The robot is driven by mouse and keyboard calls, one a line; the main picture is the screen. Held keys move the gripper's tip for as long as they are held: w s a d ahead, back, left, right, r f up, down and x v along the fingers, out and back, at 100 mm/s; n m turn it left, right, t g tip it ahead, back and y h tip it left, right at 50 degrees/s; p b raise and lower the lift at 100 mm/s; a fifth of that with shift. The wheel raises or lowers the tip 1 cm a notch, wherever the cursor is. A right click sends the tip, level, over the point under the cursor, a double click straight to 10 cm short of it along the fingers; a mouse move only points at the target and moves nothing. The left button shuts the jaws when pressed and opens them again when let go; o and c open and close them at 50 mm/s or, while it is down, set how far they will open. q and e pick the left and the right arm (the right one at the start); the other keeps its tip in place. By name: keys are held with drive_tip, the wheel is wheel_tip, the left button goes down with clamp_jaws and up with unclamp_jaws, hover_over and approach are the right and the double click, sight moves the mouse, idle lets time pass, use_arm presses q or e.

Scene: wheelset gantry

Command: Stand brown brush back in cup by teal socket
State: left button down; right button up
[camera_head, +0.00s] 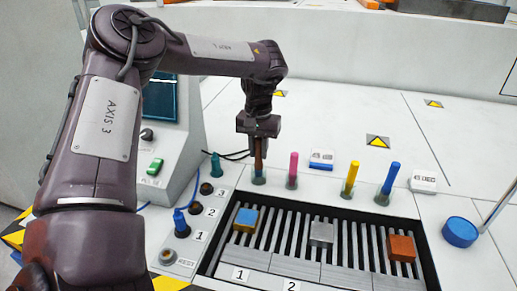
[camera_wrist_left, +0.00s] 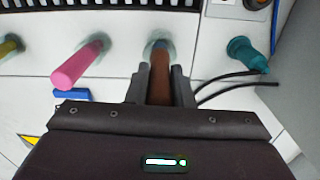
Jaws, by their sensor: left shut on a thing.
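The brown brush (camera_head: 258,158) is upright in the jaws of my left gripper (camera_head: 259,141), which is shut on it. Its lower end is at the mouth of a small greenish cup (camera_head: 258,179); I cannot tell how deep it sits. The left wrist view shows the brush (camera_wrist_left: 160,75) between the two fingers (camera_wrist_left: 161,88), with the cup (camera_wrist_left: 157,45) at its far end. The teal socket (camera_head: 215,166) stands just left of the cup in the head view and also shows in the left wrist view (camera_wrist_left: 246,54). My right gripper is out of view.
Pink (camera_head: 293,168), yellow (camera_head: 350,177) and blue (camera_head: 390,180) brushes stand in a row to the right. In front is a slatted tray (camera_head: 432,270) with three blocks. A control box (camera_head: 172,160) stands left, with black cables (camera_head: 232,154) behind the socket.

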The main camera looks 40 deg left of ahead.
sight(259, 138)
use_arm(q)
drive_tip(key=c, duration=1.2)
unclamp_jaws()
wheel_tip(259, 138, up, 7)
drive_tip(key=shift+f, duration=0.1)
drive_tip(key=shift+r, duration=0.5)
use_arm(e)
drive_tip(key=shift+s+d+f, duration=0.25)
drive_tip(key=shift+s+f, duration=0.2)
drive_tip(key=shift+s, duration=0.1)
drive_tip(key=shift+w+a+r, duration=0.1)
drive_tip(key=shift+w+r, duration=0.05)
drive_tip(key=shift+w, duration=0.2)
